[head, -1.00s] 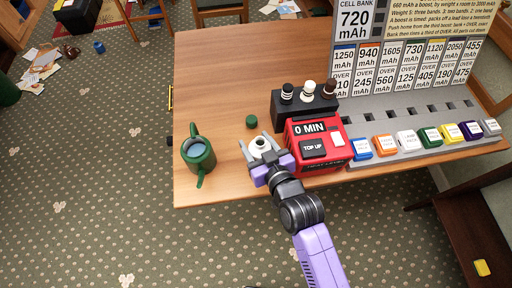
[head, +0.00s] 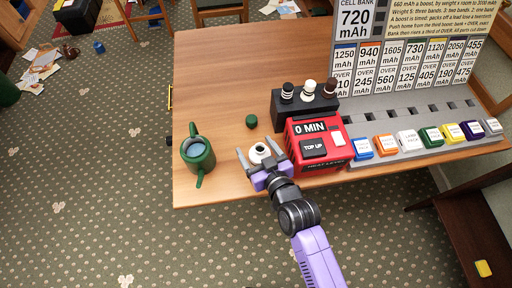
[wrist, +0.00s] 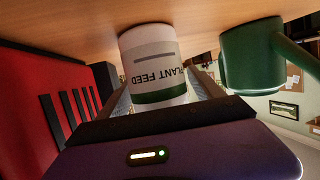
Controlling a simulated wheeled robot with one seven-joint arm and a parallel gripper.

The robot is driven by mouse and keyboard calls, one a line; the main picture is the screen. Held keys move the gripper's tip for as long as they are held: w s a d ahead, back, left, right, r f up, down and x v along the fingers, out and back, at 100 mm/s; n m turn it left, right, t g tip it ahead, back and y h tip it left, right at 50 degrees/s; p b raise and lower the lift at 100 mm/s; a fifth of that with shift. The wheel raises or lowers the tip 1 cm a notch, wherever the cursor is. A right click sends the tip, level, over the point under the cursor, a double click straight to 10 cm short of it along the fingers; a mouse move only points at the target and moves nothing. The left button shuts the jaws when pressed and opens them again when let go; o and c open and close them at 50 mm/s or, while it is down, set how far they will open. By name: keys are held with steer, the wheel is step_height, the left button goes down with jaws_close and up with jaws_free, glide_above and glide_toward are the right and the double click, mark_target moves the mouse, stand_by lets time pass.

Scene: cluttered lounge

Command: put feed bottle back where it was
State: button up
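The white feed bottle (head: 258,154) stands uncapped on the front part of the wooden table, with a dark opening on top. In the wrist view, which is upside down, the bottle (wrist: 152,60) shows "PLANT FEED" and a green band, and its base appears to meet the tabletop. My gripper (head: 261,147) has its fingers spread on either side of the bottle, with gaps visible in the head view. A small green cap-like piece (head: 251,121) lies on the table behind the bottle.
A green watering can (head: 197,155) with water stands left of the bottle. A red "0 MIN" box (head: 318,161) is close on the right, with a black bottle rack (head: 300,112) behind it. Coloured packs line a grey stand farther right. The table's left rear is clear.

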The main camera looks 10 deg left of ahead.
steer(key=shift+r, duration=0.1)
steer(key=v, duration=1.2)
steer(key=shift+b, duration=0.4)
